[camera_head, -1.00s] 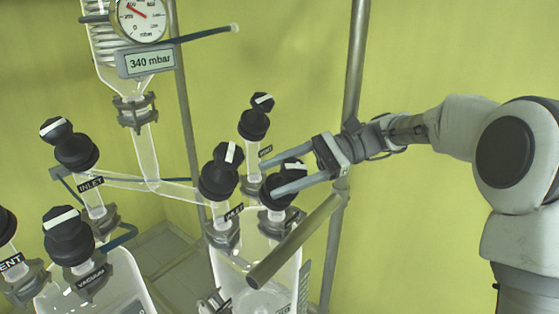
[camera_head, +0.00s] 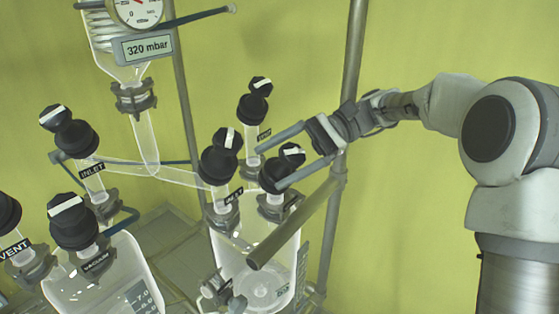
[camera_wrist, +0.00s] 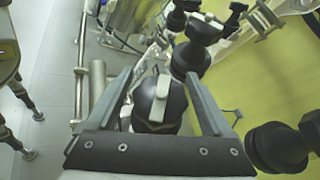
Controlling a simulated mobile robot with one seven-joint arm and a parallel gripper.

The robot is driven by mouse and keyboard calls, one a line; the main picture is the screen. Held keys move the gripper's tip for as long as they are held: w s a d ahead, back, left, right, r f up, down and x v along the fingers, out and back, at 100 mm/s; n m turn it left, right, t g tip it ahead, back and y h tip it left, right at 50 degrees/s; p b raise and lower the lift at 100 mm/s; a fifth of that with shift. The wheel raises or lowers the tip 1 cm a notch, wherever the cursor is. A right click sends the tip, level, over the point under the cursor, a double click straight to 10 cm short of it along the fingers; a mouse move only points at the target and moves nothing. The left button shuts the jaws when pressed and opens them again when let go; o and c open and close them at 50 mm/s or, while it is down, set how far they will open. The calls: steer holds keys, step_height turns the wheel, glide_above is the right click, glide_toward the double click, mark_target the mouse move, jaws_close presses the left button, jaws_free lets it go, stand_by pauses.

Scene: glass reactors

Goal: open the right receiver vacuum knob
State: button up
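The right receiver (camera_head: 259,262) is a clear glass vessel with several black knobs that carry white bars. Its front-right knob (camera_head: 276,174) has a label that I cannot read at this angle. My gripper (camera_head: 268,169) reaches in from the right, with one finger on each side of this knob. In the wrist view, the knob (camera_wrist: 146,105) sits between the fingers of my gripper (camera_wrist: 158,72), its white bar running roughly along them. Gaps show on both sides, so my gripper is open and not clamped. Some of the knob's lower part is hidden by the gripper body.
The INLET knob (camera_head: 218,165) is close on the left, and another knob (camera_head: 253,107) stands behind. A metal bar (camera_head: 292,226) crosses in front; an upright pole (camera_head: 350,85) is behind my gripper. The gauge display (camera_head: 145,48) reads 320 mbar. The left receiver (camera_head: 140,275) has several knobs.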

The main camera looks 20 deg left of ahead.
mark_target(280, 160)
steer(key=shift+o, duration=0.2)
steer(key=shift+r, duration=0.1)
step_height(280, 160, up, 3)
steer(key=shift+r+b, duration=0.2)
steer(key=shift+b, duration=0.15)
steer(key=d+r+p, duration=0.1)
steer(key=d+r, duration=0.6)
steer(key=d, duration=0.4)
steer(key=shift+w+d+r, duration=0.2)
steer(key=shift+d+r, duration=0.05)
steer(key=shift+d, duration=0.1)
